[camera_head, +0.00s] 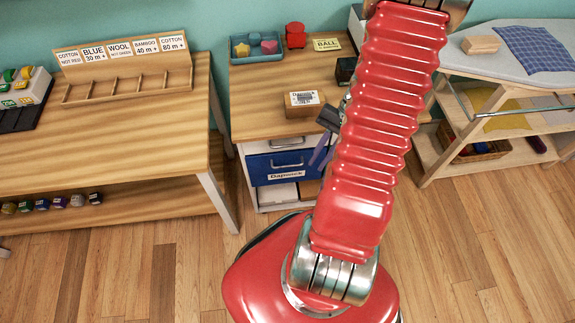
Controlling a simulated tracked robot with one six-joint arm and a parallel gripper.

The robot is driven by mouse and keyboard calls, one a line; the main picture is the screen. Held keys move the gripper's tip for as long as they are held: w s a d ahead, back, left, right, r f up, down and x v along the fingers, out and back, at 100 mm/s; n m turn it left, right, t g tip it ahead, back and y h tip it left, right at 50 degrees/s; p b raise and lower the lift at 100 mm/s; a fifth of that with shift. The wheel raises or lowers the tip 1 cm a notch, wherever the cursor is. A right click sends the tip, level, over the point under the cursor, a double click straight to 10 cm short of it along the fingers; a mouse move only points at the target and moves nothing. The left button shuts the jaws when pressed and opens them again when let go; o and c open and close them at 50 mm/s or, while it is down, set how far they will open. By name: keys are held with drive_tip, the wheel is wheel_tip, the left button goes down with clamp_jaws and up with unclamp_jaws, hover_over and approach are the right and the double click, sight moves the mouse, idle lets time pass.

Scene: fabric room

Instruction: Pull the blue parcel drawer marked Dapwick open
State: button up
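The blue parcel drawer (262,171) is in a white drawer unit under the middle wooden table. A white label reading Dapwick (285,176) is on its front, below a metal bar handle (288,164). The drawer front looks about flush with the unit; its right end is hidden behind my arm. My gripper (320,152) is mostly hidden behind my red arm. Only a dark part and a purplish finger show, just right of the drawer front. I cannot tell whether it touches the drawer or whether its fingers are apart.
A white drawer (258,147) with a handle sits above the blue one. A labelled brown parcel (304,103) and a blue-grey tray (240,58) are on the table above. Workbenches stand left (100,150) and right (440,170). Wooden floor before the unit is partly clear.

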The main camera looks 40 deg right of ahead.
wheel_tip(320, 180, down, 9)
drive_tip(key=s+d+m+t+y, duration=0.2)
drive_tip(key=m+t+y, duration=0.1)
drive_tip(key=m+t, duration=0.1)
drive_tip(key=t, duration=0.8)
approach(288, 166)
drive_tip(key=f+v, duration=0.1)
drive_tip(key=v, duration=0.3)
drive_tip(key=shift+w+r, duration=0.1)
drive_tip(key=shift+w, duration=0.05)
drive_tip(key=x, duration=1.4)
drive_tip(key=shift+r, duration=0.1)
